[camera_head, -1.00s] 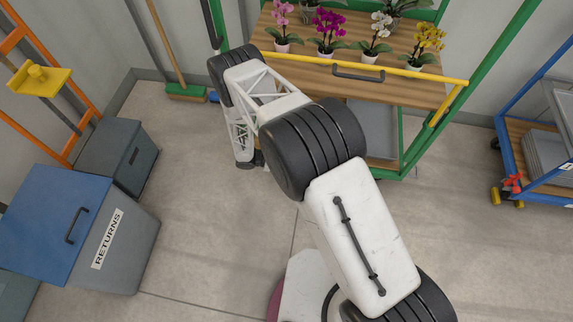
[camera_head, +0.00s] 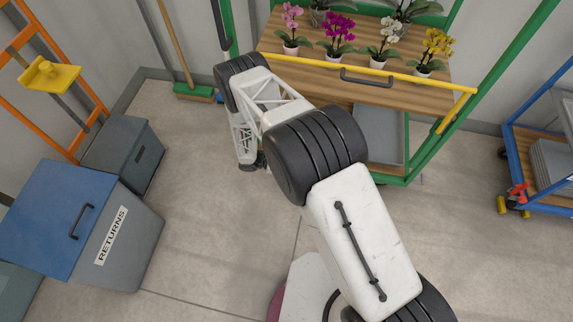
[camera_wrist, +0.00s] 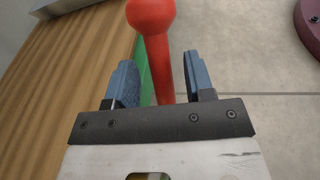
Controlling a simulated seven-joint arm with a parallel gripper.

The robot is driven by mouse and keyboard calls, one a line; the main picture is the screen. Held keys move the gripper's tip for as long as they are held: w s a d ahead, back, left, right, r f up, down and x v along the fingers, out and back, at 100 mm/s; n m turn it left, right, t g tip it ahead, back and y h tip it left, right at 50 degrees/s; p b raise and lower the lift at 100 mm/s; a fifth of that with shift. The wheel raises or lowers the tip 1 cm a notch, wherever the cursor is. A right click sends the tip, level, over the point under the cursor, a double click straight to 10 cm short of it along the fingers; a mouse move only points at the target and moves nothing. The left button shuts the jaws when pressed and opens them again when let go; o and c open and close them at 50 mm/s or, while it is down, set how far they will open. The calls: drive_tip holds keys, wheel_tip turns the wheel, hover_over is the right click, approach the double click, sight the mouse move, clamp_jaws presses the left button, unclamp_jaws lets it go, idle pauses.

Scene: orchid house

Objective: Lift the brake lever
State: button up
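The red brake lever (camera_wrist: 160,62) with its round knob shows in the wrist view, standing beside the green edge (camera_wrist: 139,75) of the wooden shelf. My gripper (camera_wrist: 158,57) is open, with one blue-grey finger on each side of the lever's shaft. Small gaps show between the shaft and both fingers. The knob lies beyond the fingertips, and the shaft's lower end is hidden behind the gripper's dark plate. In the head view my arm reaches to the green-framed trolley (camera_head: 480,97) and its end is low at its left side; this lever is not visible there.
Potted orchids (camera_head: 335,34) stand on the trolley's top shelf, behind a yellow rail (camera_head: 400,75). A blue cart (camera_head: 560,211) with a red lever (camera_head: 517,193) is at right. A returns bin (camera_head: 125,235) and a broom (camera_head: 180,50) are at left. Open floor lies between.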

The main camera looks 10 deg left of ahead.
drive_tip(key=v, duration=0.7)
drive_tip(key=shift+a, duration=0.35)
drive_tip(key=shift+r, duration=0.1)
idle(0.4)
drive_tip(key=shift+s+a, duration=0.1)
